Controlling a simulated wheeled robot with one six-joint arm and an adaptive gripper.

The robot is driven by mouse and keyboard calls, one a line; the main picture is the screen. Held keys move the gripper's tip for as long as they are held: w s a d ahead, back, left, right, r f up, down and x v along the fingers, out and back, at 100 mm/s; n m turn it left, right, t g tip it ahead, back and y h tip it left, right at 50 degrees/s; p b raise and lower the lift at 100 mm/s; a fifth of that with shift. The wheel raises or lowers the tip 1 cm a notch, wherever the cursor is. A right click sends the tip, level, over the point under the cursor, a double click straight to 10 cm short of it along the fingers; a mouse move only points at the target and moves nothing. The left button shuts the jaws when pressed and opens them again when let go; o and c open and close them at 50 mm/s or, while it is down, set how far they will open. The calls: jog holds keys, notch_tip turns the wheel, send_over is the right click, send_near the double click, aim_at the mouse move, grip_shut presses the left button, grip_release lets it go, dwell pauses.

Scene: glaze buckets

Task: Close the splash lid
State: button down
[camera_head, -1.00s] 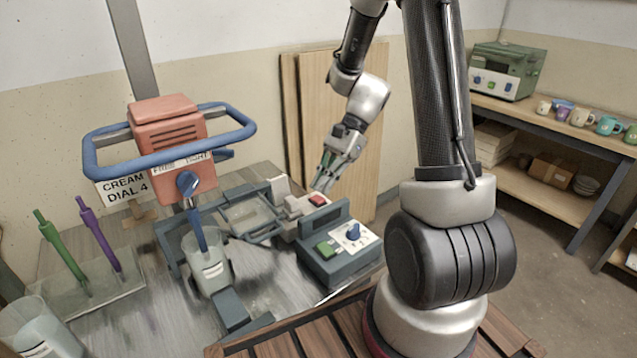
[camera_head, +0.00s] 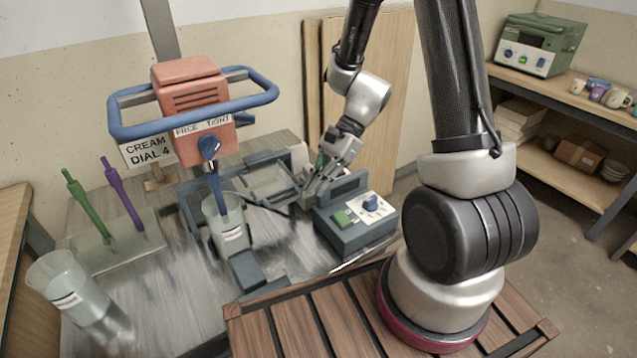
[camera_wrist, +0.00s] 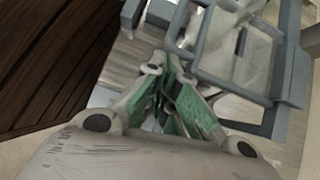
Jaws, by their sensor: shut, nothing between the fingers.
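The splash lid (camera_head: 268,183), a clear panel in a blue-grey frame, lies out to the right of the glaze bucket (camera_head: 229,228), not over it. The bucket stands under the orange mixer (camera_head: 190,105), with the blue mixer shaft reaching into it. My gripper (camera_head: 307,197) is shut and empty, low at the lid's right side, beside the control box. In the wrist view my green-padded fingertips (camera_wrist: 178,92) are together near grey frame bars (camera_wrist: 235,90). I cannot tell whether they touch the frame.
The control box (camera_head: 357,222), with a green button and blue dial, stands close to my gripper. Green (camera_head: 85,205) and purple (camera_head: 122,195) sticks stand at the left, behind a clear container (camera_head: 75,287). A blue rail (camera_head: 195,103) surrounds the mixer head.

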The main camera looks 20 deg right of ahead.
jog(key=s+a, duration=0.2)
jog(key=a, duration=1.1)
jog(key=shift+s, duration=0.3)
jog(key=w+d+f+v, duration=0.1)
jog(key=d+f+v, duration=0.1)
jog(key=v, duration=1.1)
jog(key=s+d+r+n+h, duration=0.35)
jog(key=s+d+n, duration=0.25)
jog(key=d+n, duration=0.4)
jog(key=s+d+r+n+t+h, duration=0.4)
jog(key=s+d+r+t, duration=0.2)
jog(key=d+r, duration=0.3)
notch_tip(320, 180, up, 3)
jog(key=shift+s+t, duration=0.4)
jog(key=shift+s, duration=0.45)
